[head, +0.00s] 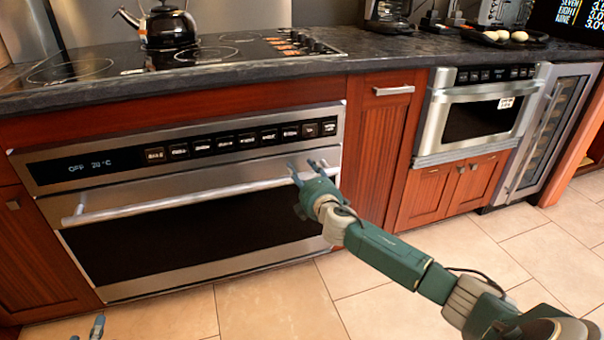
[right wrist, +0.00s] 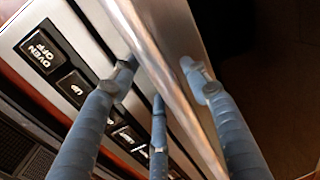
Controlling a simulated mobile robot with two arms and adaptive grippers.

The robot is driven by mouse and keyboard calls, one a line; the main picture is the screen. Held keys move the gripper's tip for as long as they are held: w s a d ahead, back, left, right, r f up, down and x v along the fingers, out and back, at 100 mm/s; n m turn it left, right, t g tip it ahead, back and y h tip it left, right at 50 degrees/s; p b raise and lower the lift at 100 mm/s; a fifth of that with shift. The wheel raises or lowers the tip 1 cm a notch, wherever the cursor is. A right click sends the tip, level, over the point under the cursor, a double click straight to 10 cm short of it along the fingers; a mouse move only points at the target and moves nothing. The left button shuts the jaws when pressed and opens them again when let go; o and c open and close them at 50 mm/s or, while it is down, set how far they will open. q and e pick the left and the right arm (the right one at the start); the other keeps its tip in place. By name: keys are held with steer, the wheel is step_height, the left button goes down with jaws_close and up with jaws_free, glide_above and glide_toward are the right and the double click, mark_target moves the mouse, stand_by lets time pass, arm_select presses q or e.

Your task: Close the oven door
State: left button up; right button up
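The wide steel oven (head: 190,200) is under the cooktop at the left. Its dark-windowed door (head: 190,235) looks upright and about flush with the front; I cannot tell whether a small gap remains. A long bar handle (head: 170,203) crosses the door's top. My right gripper (head: 305,170) is at the handle's right end, fingers spread. In the right wrist view the handle bar (right wrist: 150,60) runs between the open fingers (right wrist: 158,75); contact is unclear. Only the fingertips of my left gripper (head: 92,328) show at the bottom left.
A control panel (head: 190,148) with several buttons is above the oven door. A kettle (head: 165,25) stands on the cooktop (head: 110,65). A microwave drawer (head: 480,115) and a glass-door cooler (head: 548,130) are at the right. The tiled floor (head: 270,300) before the oven is clear.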

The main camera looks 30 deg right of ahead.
steer(key=shift+s, duration=0.1)
steer(key=v, duration=1.1)
steer(key=shift+s, duration=0.4)
steer(key=shift+a+r, duration=0.1)
